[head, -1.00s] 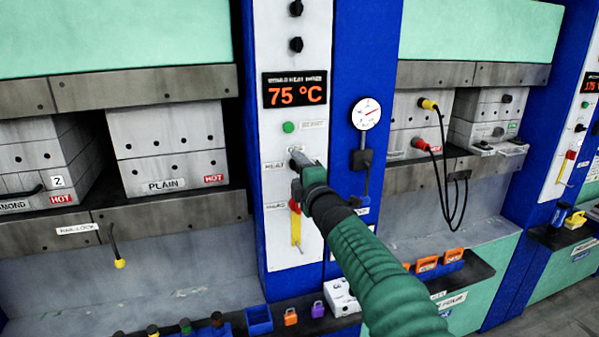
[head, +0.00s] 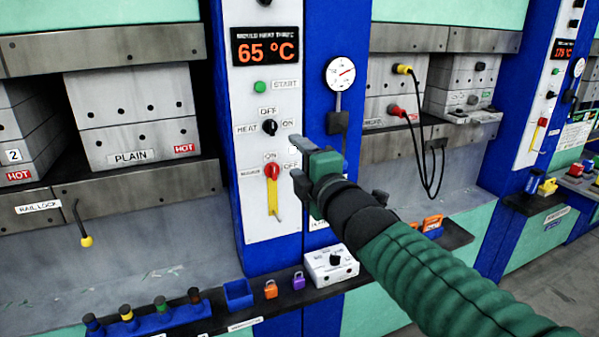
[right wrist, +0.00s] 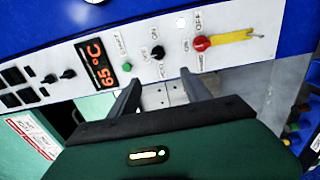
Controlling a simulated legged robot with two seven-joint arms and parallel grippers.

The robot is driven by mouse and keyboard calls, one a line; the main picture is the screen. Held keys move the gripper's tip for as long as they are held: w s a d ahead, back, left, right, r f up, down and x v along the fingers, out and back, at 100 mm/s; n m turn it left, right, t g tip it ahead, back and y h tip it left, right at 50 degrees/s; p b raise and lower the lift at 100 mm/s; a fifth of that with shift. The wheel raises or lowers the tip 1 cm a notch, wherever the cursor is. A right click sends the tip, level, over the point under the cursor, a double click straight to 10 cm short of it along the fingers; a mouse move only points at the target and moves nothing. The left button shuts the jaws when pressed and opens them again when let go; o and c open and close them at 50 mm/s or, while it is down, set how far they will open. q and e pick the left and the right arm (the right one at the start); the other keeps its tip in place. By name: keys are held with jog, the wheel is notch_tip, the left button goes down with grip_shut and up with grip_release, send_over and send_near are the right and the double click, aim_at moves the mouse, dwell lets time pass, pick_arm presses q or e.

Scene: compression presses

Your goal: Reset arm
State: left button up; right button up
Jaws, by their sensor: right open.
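My right gripper (head: 298,166) is open and empty, in front of the blue pillar, just right of the white control panel (head: 262,215). In the head view it is right of and slightly below the black HEAT knob (head: 270,127) and apart from it. The red switch with a yellow handle (head: 272,172) is below the knob, the yellow part hanging down. The display (head: 265,46) reads 65 °C. In the right wrist view the open fingers (right wrist: 160,86) point at the panel, with the HEAT knob (right wrist: 158,52) and red switch (right wrist: 201,43) beyond them. My left gripper is out of view.
The PLAIN mould (head: 135,120), marked HOT, sits in the left press. A ledge below holds a white box with a dial (head: 331,265), padlocks (head: 298,281) and a blue bin (head: 238,293). A gauge (head: 340,73) and hanging cables (head: 428,140) are to the right.

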jog(key=shift+s, duration=0.25)
jog(key=s+d+f+m+g+h+p, duration=0.35)
jog(key=d+f+m, duration=0.2)
jog(key=f, duration=0.55)
jog(key=s+d+f+m+g+h+p, duration=0.25)
jog(key=s+d+f+m+g, duration=0.35)
jog(key=f, duration=0.5)
jog(key=s+d+f+m+g+p, duration=0.1)
jog(key=s+f+m+g+p, duration=0.1)
jog(key=s+f+m, duration=0.3)
jog(key=s+d+f+m+g+p, duration=0.2)
jog(key=s+f+m, duration=0.3)
jog(key=s, duration=0.8)
notch_tip(320, 180, down, 3)
jog(key=shift+d+f+g, duration=0.1)
jog(key=shift+d+g, duration=0.2)
jog(key=shift+g, duration=0.25)
